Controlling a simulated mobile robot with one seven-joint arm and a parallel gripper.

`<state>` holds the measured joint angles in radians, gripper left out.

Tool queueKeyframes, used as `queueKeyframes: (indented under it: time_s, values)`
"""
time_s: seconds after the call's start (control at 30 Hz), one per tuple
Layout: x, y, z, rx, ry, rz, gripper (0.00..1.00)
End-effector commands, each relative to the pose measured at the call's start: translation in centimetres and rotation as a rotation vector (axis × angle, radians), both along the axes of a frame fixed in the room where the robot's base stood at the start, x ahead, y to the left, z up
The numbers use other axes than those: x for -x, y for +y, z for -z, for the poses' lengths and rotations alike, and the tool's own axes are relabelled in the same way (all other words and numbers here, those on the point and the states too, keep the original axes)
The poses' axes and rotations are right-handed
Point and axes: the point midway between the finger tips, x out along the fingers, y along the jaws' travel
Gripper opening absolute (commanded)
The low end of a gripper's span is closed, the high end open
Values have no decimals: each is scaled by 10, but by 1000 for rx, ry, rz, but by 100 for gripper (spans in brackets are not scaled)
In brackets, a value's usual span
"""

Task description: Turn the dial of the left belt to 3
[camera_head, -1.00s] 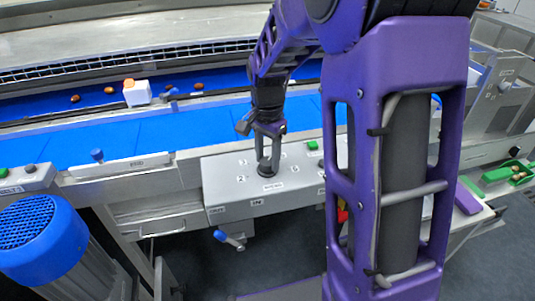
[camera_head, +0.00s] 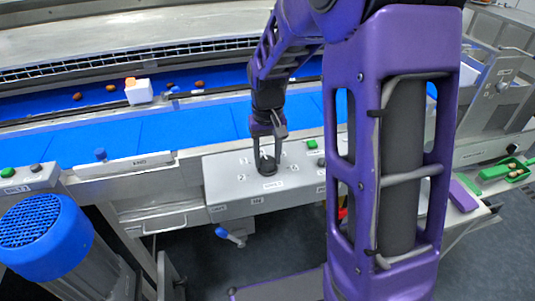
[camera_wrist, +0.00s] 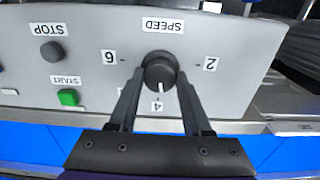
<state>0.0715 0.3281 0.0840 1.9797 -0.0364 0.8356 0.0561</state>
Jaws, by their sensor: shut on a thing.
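The round black speed dial (camera_wrist: 160,72) sits on a grey control panel (camera_wrist: 225,45), with labels 2, 4 and 6 around it. Its white pointer line points close to the 4, perhaps slightly toward the 2 side. The spots between 4 and its neighbours are largely hidden by the fingers. My gripper (camera_wrist: 160,76) is shut on the dial, one finger on each side. In the head view my gripper (camera_head: 267,152) reaches down onto the dial (camera_head: 268,165) from above; the pointer is too small to read there.
A green start button (camera_wrist: 68,97) and a dark stop button (camera_wrist: 52,51) are beside the dial. The blue belt (camera_head: 185,128) runs behind the panel, with a white block (camera_head: 139,93) and dates further back.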

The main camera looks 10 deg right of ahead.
Motion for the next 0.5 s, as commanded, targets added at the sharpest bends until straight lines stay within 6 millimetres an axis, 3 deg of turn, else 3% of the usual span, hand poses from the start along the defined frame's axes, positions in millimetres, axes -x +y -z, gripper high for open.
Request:
queueKeyframes:
  time_s: [0.5]
  values:
    - [0,0,-2,0,-1,-462,0]
